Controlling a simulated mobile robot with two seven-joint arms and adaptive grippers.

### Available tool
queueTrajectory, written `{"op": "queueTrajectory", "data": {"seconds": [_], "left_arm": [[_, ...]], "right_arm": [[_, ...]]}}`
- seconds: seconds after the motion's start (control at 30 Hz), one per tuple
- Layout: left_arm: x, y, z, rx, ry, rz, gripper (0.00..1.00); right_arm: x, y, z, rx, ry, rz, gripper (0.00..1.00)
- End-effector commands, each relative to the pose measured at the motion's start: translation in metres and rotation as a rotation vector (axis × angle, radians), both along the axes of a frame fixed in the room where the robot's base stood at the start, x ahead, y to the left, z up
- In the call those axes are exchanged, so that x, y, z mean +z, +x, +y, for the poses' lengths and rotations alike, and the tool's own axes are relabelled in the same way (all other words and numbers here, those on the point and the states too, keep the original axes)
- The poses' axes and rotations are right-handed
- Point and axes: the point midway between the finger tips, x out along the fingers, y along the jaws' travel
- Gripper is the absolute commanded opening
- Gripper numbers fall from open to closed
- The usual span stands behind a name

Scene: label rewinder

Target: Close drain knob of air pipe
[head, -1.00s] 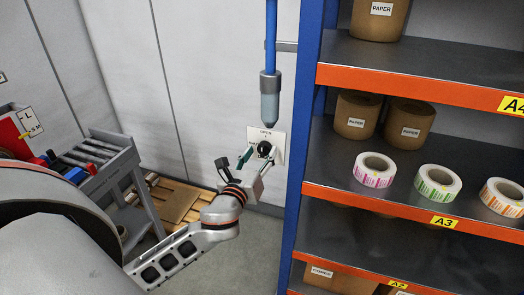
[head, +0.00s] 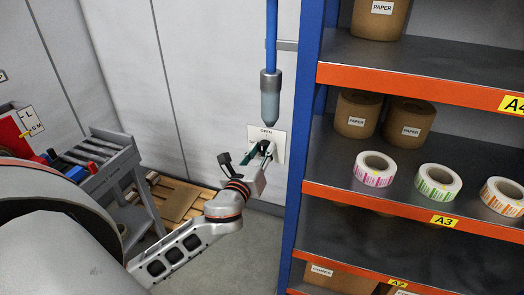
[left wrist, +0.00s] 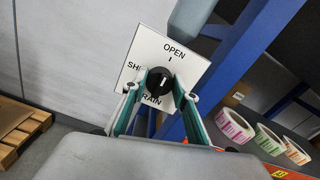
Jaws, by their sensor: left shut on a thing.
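The round black drain knob (left wrist: 158,79) sits on a white plate (left wrist: 190,49) lettered OPEN at the top, with partly hidden words at the left and below. A pale line on the knob points roughly up toward the OPEN tick. In the head view, the plate (head: 279,146) is on the wall below the grey air pipe end (head: 270,97), and the gripper mostly hides the knob. My left gripper (left wrist: 161,92) has its green fingers on both sides of the knob, shut on it. It also shows in the head view (head: 263,153). My right gripper is not in view.
A blue shelf post (head: 303,130) stands close to the right of the plate. Its shelves hold brown paper rolls (head: 357,114) and label rolls (head: 375,168). A grey cart (head: 108,160) and a wooden pallet (head: 172,198) are at the left.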

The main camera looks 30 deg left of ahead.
Motion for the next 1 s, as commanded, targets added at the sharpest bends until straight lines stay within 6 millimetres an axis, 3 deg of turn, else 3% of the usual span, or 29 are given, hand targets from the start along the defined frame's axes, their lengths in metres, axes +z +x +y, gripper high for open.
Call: {"op": "queueTrajectory", "data": {"seconds": [0.27, 1.0], "left_arm": [[-0.0001, 0.0000, 0.0006, 0.001, -0.160, -0.038, 0.07], [-0.0018, -0.0005, 0.0026, 0.002, -0.840, -0.202, 0.07]], "right_arm": [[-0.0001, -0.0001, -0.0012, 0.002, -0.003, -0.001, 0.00], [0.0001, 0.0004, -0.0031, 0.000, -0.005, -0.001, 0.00]]}}
